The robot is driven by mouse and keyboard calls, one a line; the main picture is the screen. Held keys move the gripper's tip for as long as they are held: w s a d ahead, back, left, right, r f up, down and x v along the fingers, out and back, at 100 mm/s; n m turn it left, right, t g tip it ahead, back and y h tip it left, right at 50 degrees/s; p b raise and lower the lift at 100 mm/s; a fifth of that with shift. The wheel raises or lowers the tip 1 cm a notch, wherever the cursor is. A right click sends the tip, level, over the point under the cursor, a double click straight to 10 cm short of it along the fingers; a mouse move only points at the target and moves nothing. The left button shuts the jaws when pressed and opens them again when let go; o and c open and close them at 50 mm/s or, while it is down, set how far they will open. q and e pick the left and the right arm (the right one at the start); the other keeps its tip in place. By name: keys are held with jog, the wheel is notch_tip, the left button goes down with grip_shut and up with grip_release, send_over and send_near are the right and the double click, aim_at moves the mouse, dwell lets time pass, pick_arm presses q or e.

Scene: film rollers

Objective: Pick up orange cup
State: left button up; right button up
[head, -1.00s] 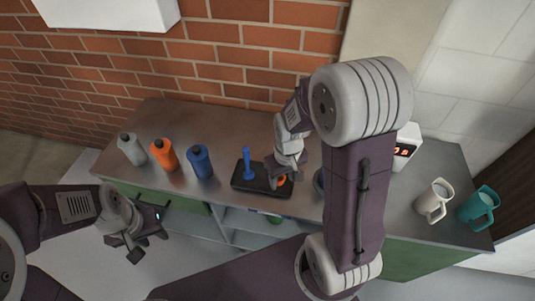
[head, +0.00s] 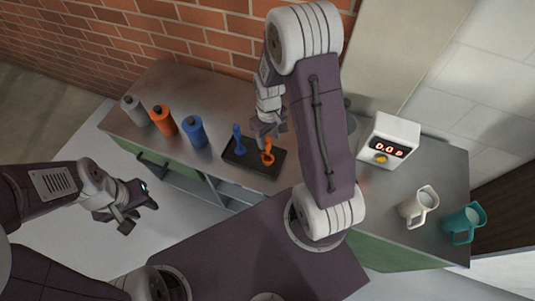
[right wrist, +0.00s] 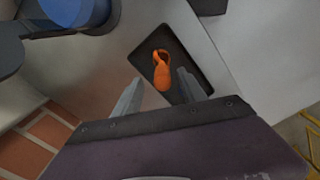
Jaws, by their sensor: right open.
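The orange cup (head: 267,157), small with a handle-like stem, stands at the right part of a black tray (head: 238,158) on the metal counter. A blue piece of like shape (head: 238,139) stands to its left in the tray. My right gripper (head: 268,132) is just above and behind the orange cup. In the right wrist view, the orange cup (right wrist: 162,72) shows between the spread fingers of my right gripper (right wrist: 160,80), with no clear contact. My left gripper (head: 139,216) is open and empty, in front of the counter at the left.
A white box with a red display (head: 388,141), a cream jug (head: 418,206) and a teal jug (head: 464,223) are at right. A brick wall (head: 200,40) rises behind.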

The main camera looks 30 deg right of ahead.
aim_at(268, 148)
jog(key=shift+f, duration=0.5)
jog(key=f, duration=0.2)
jog(key=f+p, duration=0.1)
jog(key=f, duration=0.1)
jog(key=shift+s+a+f, duration=0.1)
jog(key=shift+a+f, duration=0.1)
jog(key=shift+f, duration=0.35)
grip_shut()
